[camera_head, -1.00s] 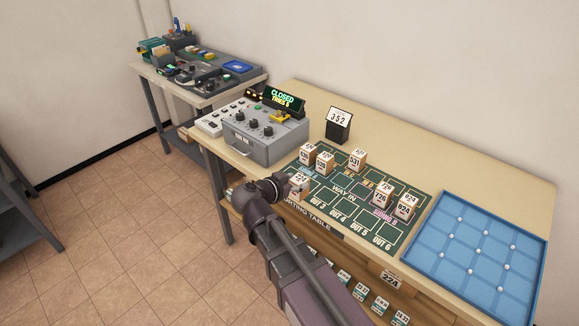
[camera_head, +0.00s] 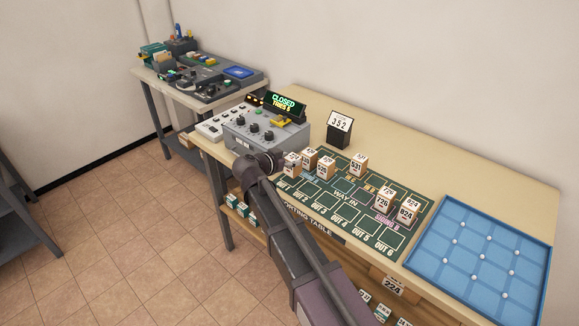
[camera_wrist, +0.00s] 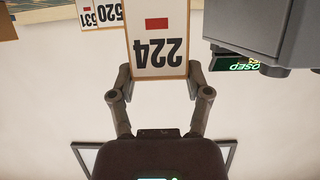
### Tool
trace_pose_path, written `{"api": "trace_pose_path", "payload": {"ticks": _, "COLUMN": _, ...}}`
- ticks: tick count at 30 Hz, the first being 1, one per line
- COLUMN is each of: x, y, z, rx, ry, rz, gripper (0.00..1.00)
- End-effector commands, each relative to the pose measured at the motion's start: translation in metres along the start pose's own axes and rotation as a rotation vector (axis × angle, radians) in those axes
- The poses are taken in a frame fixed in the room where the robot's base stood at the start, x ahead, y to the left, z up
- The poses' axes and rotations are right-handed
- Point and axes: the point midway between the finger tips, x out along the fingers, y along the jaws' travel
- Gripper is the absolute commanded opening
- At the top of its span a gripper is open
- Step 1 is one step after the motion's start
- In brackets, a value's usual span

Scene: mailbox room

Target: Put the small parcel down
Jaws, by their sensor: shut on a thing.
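The small parcel (camera_wrist: 158,25) has a white face with a red mark and the number 224, upside down in the wrist view. My gripper (camera_wrist: 158,70) is shut on it, one finger at each side. In the head view the parcel (camera_head: 291,166) is at the end of my gripper (camera_head: 280,163), near the left end of the green sorting mat (camera_head: 343,211), just in front of the grey control box (camera_head: 262,137). Whether it touches the mat is hidden by my arm and cannot be told.
Two more parcels (camera_head: 325,168) stand close to its right, and parcel 531 (camera_head: 359,164) stands further right. Parcels 726 (camera_head: 383,201) and 824 (camera_head: 407,212) stand right of centre. A 352 sign (camera_head: 340,128) stands behind. Several outlined spaces along the front are clear. A blue tray (camera_head: 482,245) lies right.

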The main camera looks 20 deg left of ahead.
Motion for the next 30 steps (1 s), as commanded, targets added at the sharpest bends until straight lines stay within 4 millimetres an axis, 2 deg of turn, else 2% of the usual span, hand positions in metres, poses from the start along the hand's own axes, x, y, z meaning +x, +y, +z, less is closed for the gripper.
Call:
{"api": "trace_pose_path", "payload": {"ticks": 8, "x": 0.001, "y": -0.001, "z": 0.000, "rx": 0.000, "ry": 0.001, "rz": 0.000, "gripper": 0.11}}
{"api": "trace_pose_path", "payload": {"ticks": 13, "x": 0.010, "y": -0.013, "z": -0.002, "rx": 0.000, "ry": 0.001, "rz": 0.000, "gripper": 0.11}}
{"api": "trace_pose_path", "payload": {"ticks": 22, "x": 0.019, "y": -0.010, "z": 0.024, "rx": -0.001, "ry": 0.000, "rz": 0.000, "gripper": 0.11}}
{"api": "trace_pose_path", "payload": {"ticks": 30, "x": 0.021, "y": -0.010, "z": 0.031, "rx": -0.001, "ry": 0.001, "rz": 0.000, "gripper": 0.11}}
